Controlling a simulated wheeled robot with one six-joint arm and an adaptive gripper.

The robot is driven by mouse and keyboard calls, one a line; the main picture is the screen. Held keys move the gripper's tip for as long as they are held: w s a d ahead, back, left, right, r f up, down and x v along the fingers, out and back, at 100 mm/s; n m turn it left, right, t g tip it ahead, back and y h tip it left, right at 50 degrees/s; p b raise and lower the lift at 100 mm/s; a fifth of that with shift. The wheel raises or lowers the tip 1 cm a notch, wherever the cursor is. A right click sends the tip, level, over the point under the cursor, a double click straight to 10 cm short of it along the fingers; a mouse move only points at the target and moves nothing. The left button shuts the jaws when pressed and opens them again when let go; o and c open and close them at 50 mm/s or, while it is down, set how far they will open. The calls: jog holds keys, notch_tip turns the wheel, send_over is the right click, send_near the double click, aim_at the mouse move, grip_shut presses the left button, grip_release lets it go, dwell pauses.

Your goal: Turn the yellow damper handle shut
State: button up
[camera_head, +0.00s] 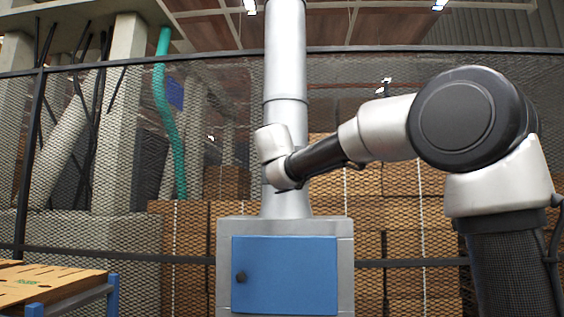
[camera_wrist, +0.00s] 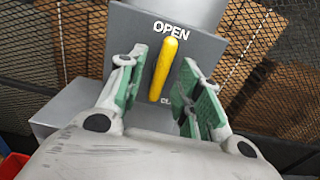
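The yellow damper handle (camera_wrist: 163,68) shows in the wrist view on a grey metal plate (camera_wrist: 205,48). It stands close to upright in that picture, its upper end near the word OPEN. A second label at its lower end is partly hidden by a finger. My gripper (camera_wrist: 158,88) is open, with one green-padded finger on each side of the handle. Gaps show between the pads and the handle. In the head view my arm reaches to the grey duct, and the handle and gripper fingers are hidden there.
A grey vertical duct (camera_head: 286,80) rises from a grey cabinet with a blue door (camera_head: 285,275). A black mesh fence (camera_head: 110,225) stands behind, with stacked brown boxes beyond it. A table with a brown top (camera_head: 45,283) is at lower left. A red object (camera_wrist: 12,166) shows at the wrist view's lower left.

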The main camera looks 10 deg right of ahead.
jog(key=shift+w+d, duration=0.2)
jog(key=shift+w, duration=0.4)
grip_shut()
